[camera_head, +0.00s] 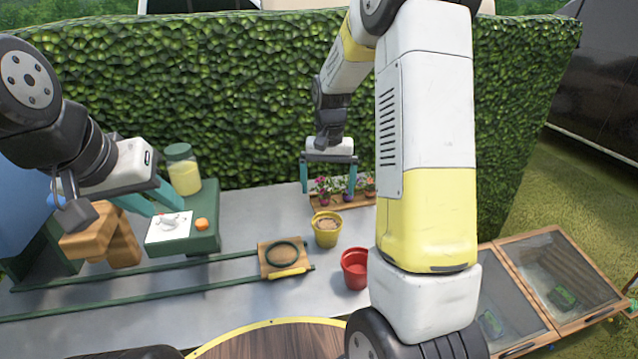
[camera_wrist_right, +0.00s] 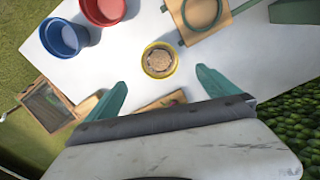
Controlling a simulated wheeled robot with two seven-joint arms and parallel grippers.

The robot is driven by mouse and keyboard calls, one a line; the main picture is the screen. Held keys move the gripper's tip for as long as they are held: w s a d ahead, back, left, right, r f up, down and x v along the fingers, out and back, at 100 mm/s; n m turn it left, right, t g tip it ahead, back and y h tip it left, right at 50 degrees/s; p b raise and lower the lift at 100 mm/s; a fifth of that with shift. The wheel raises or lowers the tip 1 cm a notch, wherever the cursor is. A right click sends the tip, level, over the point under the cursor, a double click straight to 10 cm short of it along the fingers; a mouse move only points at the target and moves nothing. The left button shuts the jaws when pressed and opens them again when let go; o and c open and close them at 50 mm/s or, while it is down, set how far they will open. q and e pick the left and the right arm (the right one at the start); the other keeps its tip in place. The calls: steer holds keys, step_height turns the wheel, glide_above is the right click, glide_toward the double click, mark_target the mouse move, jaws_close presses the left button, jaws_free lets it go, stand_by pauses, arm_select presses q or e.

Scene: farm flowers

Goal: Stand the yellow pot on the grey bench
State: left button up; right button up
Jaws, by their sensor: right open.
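The yellow pot (camera_head: 327,232), with brown soil inside, appears upright on the grey bench (camera_head: 225,300). It also shows in the right wrist view (camera_wrist_right: 147,70), beyond the fingertips and between their lines. My right gripper (camera_head: 328,191) is open and empty, above and behind the pot, apart from it. Its teal fingers also show in the right wrist view (camera_wrist_right: 160,77). My left gripper (camera_head: 167,209) is open at the left, its fingers apart near the white sheet on the green block. The bench also shows in the right wrist view (camera_wrist_right: 122,62).
A red pot (camera_head: 354,268) stands right of the yellow pot; a blue pot (camera_wrist_right: 64,38) shows beside it in the wrist view. A wooden board with a ring (camera_head: 263,262) lies left. A flower tray (camera_head: 362,199) sits behind, before the hedge (camera_head: 230,100). Green rails (camera_head: 130,277) cross the bench.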

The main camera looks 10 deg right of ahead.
steer(key=s+a+r+n+t+y, duration=0.1)
steer(key=s+a+r+n+t, duration=0.15)
steer(key=s+r, duration=0.85)
steer(key=s+a+r+n+t+y, duration=0.1)
steer(key=s+r+t, duration=0.2)
steer(key=s, duration=1)
step_height(320, 180, up, 2)
steer(key=shift+a+r, duration=0.2)
steer(key=shift+a, duration=0.1)
